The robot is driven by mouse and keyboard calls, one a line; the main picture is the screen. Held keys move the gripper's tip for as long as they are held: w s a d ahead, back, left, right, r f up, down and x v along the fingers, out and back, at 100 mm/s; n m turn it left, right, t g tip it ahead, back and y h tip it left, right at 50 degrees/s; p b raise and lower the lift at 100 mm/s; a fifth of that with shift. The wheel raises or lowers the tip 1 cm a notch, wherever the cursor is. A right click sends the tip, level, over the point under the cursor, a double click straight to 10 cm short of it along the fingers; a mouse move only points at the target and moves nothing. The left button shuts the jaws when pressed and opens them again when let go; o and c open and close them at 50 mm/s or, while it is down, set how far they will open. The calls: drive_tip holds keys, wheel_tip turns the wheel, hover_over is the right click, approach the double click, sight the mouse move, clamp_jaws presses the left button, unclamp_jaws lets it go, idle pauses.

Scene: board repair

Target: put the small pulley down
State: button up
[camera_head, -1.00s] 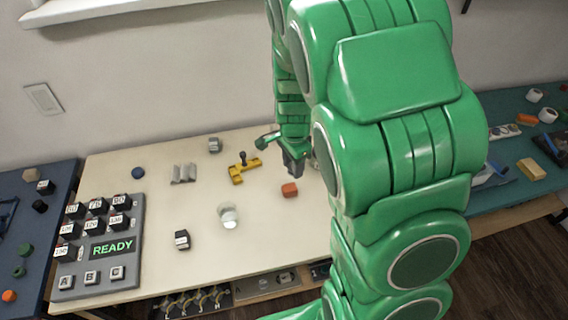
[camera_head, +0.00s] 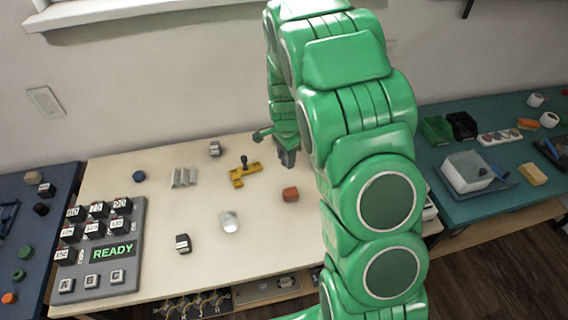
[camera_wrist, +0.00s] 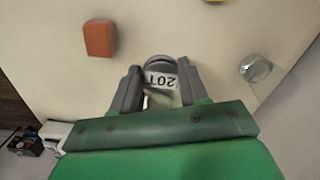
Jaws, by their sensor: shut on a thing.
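The small pulley (camera_wrist: 160,65), grey and rounded with a white label that reads 20T upside down, sits between the fingers of my gripper (camera_wrist: 161,88) in the wrist view. The gripper is shut on it. In the head view my gripper (camera_head: 287,158) is over the back right part of the cream table (camera_head: 150,210), behind the orange block (camera_head: 290,194). The pulley cannot be made out there. I cannot tell whether it touches the table top.
The orange block also shows in the wrist view (camera_wrist: 99,38), beside the pulley. A clear round object (camera_head: 229,221), a yellow fixture (camera_head: 245,175) and a grey ridged block (camera_head: 184,177) stand on the table. A READY panel (camera_head: 112,250) is at left. Bare table surrounds the pulley.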

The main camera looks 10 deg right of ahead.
sight(284, 170)
drive_tip(key=w+f, duration=0.2)
drive_tip(key=shift+w+f, duration=0.2)
drive_tip(key=shift+f, duration=0.15)
drive_tip(key=shift+w+f, duration=0.35)
drive_tip(key=shift+f, duration=1.65)
drive_tip(key=shift+f, duration=0.15)
drive_tip(key=o, duration=1)
